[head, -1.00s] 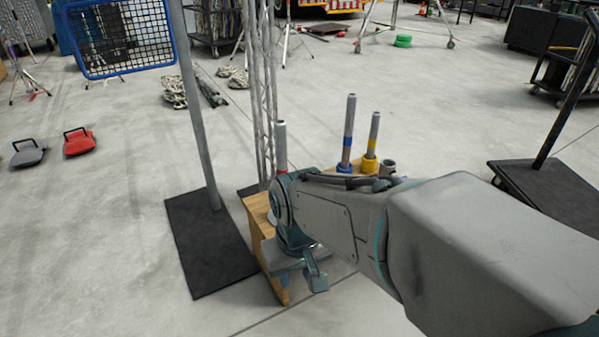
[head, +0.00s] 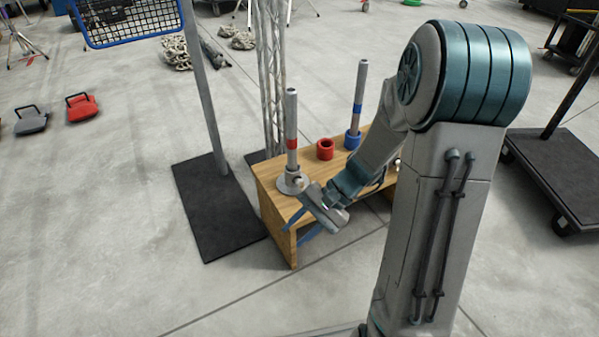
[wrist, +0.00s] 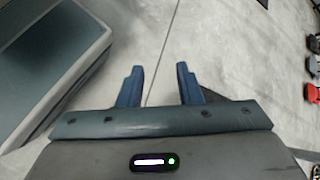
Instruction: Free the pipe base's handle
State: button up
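A grey round pipe base (head: 289,184) sits on the front left end of a wooden bench (head: 279,216). A grey pipe with a red band (head: 291,130) stands upright in it. A small grey part, perhaps the handle, shows at the base's right side, too small to make out. My gripper (head: 297,236) is just in front of the bench's left end, low and to the right of the base, apart from it. In the wrist view my gripper (wrist: 159,78) is open and empty, with bare floor between its fingers. The base is not in the wrist view.
A red collar (head: 325,149) and a blue collar (head: 353,140) with a blue-banded pipe stand on the bench. My arm hides the bench's right end. A post on a black plate (head: 211,212) stands left, a truss (head: 270,80) behind, a dark cart (head: 550,165) right.

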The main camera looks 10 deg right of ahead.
jog(key=w+f+m+t+y+p, duration=0.1)
jog(key=w+f+m+t+y, duration=0.25)
jog(key=w+m, duration=0.2)
jog(key=m+t+h+p, duration=0.2)
jog(key=m+t+h, duration=0.2)
jog(key=m+t, duration=1.15)
send_near(303, 183)
jog(key=shift+m+g, duration=0.6)
jog(key=b+x, duration=0.1)
jog(key=x, duration=0.2)
jog(key=b+x, duration=0.1)
jog(key=x, duration=0.3)
jog(key=r+b+x, duration=0.1)
jog(key=b+x, duration=0.1)
jog(key=x, duration=0.1)
jog(key=shift+w, duration=0.45)
jog(key=shift+d, duration=0.1)
grip_shut()
